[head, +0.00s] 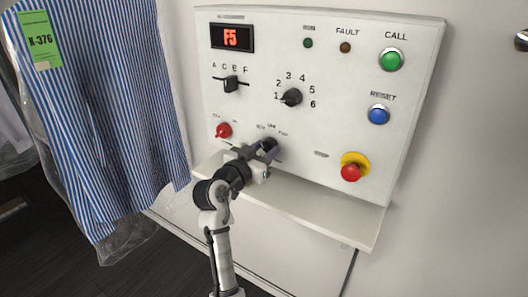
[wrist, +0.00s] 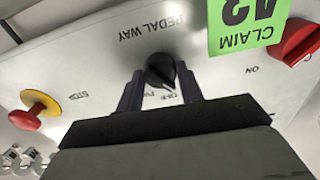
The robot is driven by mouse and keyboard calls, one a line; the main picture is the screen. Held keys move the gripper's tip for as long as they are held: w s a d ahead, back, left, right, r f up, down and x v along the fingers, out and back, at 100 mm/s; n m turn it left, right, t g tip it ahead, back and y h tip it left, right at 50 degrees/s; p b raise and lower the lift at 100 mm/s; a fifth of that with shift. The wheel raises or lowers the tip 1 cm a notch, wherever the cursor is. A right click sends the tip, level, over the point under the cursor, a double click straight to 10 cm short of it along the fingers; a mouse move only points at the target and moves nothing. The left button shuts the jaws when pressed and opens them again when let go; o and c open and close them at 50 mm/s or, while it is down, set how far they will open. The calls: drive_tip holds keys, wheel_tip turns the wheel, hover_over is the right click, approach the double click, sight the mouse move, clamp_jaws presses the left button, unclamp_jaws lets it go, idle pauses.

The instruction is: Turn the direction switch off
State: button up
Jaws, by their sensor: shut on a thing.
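The direction switch (wrist: 160,70) is a round black knob on the white control panel (head: 330,110), low and near the middle. In the head view the knob (head: 269,144) is partly covered by my gripper (head: 262,152). In the wrist view, which is upside down, the two fingers of my gripper (wrist: 161,88) stand on either side of the knob, shut on it. Small labels, with OFF among them, lie between the fingers beside the knob. The knob's pointer seems to face this lettering, but I cannot tell which label it marks.
A red switch (head: 224,130) sits left of the knob; black selectors (head: 291,97) are above. A yellow-collared red stop button (head: 352,168) is at right. A shelf (head: 310,210) juts below. Bagged striped shirts (head: 100,110) hang left. A green claim tag (wrist: 245,22) covers part of the wrist view.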

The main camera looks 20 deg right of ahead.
drive_tip(key=shift+f+m+b, duration=0.1)
drive_tip(key=shift+m+b, duration=3.6)
drive_tip(key=shift+b, duration=1.45)
drive_tip(key=o, duration=1)
drive_tip(key=b+v, duration=0.2)
drive_tip(key=v, duration=1.2)
drive_tip(key=shift+d+b, duration=0.1)
drive_tip(key=shift+b, duration=0.2)
